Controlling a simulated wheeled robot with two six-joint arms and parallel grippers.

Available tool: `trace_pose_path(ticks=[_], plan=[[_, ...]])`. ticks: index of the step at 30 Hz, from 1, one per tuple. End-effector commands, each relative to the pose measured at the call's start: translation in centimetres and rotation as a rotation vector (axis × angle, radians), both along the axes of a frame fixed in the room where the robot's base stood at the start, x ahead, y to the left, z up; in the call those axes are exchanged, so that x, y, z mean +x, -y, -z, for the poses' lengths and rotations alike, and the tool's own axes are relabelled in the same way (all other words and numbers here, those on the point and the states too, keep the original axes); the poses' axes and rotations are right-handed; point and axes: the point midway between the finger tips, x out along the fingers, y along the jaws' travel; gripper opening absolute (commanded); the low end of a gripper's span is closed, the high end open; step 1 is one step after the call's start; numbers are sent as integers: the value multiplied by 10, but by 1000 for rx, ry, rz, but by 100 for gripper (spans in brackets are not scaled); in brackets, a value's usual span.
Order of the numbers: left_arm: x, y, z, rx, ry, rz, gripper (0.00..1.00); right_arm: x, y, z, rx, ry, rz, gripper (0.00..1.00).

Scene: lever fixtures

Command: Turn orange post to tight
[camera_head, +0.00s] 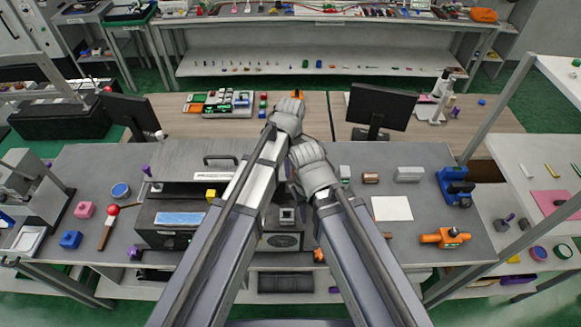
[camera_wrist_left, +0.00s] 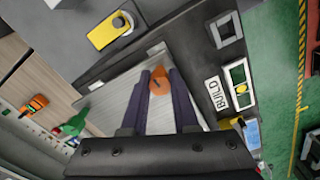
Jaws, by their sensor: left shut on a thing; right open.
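The orange post (camera_wrist_left: 158,80) stands between the dark fingers of my left gripper (camera_wrist_left: 161,84) in the left wrist view, and the gripper is shut on it. No mark for tight can be read.
In the head view, monitors (camera_head: 381,108) and (camera_head: 131,112) flank the arms. A white sheet (camera_head: 392,208) lies right.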

Motion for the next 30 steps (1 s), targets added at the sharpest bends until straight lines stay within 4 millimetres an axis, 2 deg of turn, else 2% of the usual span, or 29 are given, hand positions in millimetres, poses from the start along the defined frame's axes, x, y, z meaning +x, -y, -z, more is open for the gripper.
trace_pose_path(ticks=[1, 5, 20, 30], plan=[[0, 0, 0, 0, 0, 0, 13, 0, 0, 0, 0, 0, 0, 50], [0, 0, 0, 0, 0, 0, 0, 0, 0, 0, 0, 0, 0, 50], [0, 0, 0, 0, 0, 33, 0, 0, 0, 0, 0, 0, 0, 50], [0, 0, 0, 0, -1, 266, 0, 0, 0, 0, 0, 0, 0, 50]])
